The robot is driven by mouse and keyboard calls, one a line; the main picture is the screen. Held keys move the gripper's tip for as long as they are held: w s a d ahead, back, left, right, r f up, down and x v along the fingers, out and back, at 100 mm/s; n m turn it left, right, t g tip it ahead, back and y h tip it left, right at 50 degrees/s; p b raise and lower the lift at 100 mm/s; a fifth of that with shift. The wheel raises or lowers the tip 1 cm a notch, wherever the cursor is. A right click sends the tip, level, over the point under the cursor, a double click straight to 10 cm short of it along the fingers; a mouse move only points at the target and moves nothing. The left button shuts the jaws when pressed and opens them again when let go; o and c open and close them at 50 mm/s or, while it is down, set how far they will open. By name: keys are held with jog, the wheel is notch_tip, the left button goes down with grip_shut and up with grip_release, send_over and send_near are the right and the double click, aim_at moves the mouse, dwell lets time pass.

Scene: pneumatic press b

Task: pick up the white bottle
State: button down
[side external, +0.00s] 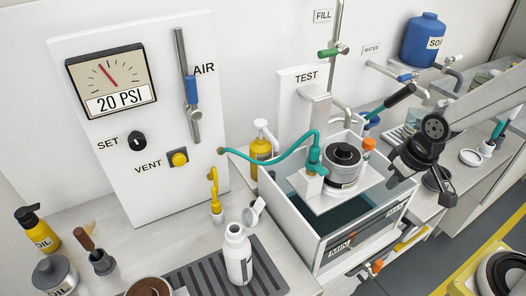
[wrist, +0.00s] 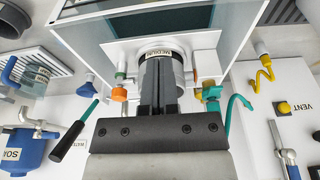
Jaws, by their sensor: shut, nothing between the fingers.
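The white bottle (side external: 238,258) stands upright at the front of the bench in the side external view, at the edge of a dark ribbed mat (side external: 205,275). I cannot make out the bottle in the wrist view. My gripper (side external: 400,165) is far to the right of the bottle and higher, beside the clear-walled tank. In the wrist view its two dark fingers (wrist: 160,65) are together with nothing between them, in front of the metal canister labelled MEDIUM (wrist: 155,50).
The tank (side external: 330,235) with the canister on its platform (side external: 343,160) stands between my gripper and the bottle. A teal hose (side external: 270,160) arches behind the bottle. The gauge panel (side external: 140,110) rises behind.

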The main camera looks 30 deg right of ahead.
aim_at(249, 251)
grip_release()
dwell(0.3)
jog(key=w+a+f+n+t+y, duration=0.1)
jog(key=w+a+f+n+t, duration=0.2)
jog(key=a, duration=0.4)
jog(key=w+a+f+n+t+y, duration=0.1)
jog(key=w+a+f+t+y, duration=0.1)
jog(key=w+a, duration=0.35)
jog(key=s+a+f+n+t+y, duration=0.1)
jog(key=s+a+y, duration=0.1)
jog(key=a, duration=0.3)
jog(key=s+a+f+n+t+y, duration=0.1)
jog(key=a, duration=0.5)
jog(key=s+a+f+n+t+y, duration=0.1)
jog(key=s+a+y, duration=0.1)
jog(key=a, duration=0.3)
jog(key=shift+s+a+f+n+y, duration=0.1)
jog(key=shift+s+a+n+y, duration=0.2)
jog(key=shift+n, duration=0.1)
jog(key=shift+x, duration=1.3)
jog(key=shift+w, duration=0.15)
